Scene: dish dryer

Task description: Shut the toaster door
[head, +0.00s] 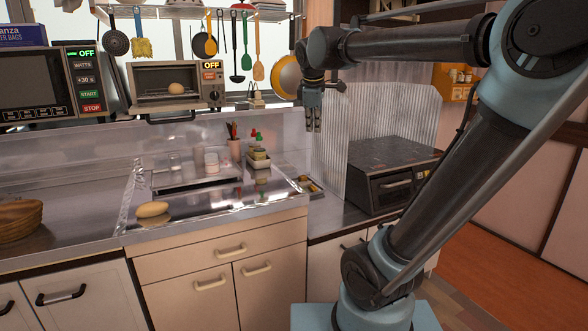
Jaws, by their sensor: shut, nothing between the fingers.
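The toaster (207,92) is a small silver oven on the shelf at the back, left of centre, with a lit OFF display and a knob on its right side. A pale brown, rounded item (176,88) sits inside. The toaster door (171,118) appears folded down, its dark handle low in front of the opening; its exact angle is hard to tell. My gripper (312,127) is shut and empty, pointing down. In the picture it is to the right of the toaster and apart from it.
A microwave (45,85) stands left of the toaster. Utensils (238,50) hang above and to its right. Below are a sink counter with a dish rack (190,180) and a loose oval item (152,209). A dark stove unit (385,180) stands at right.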

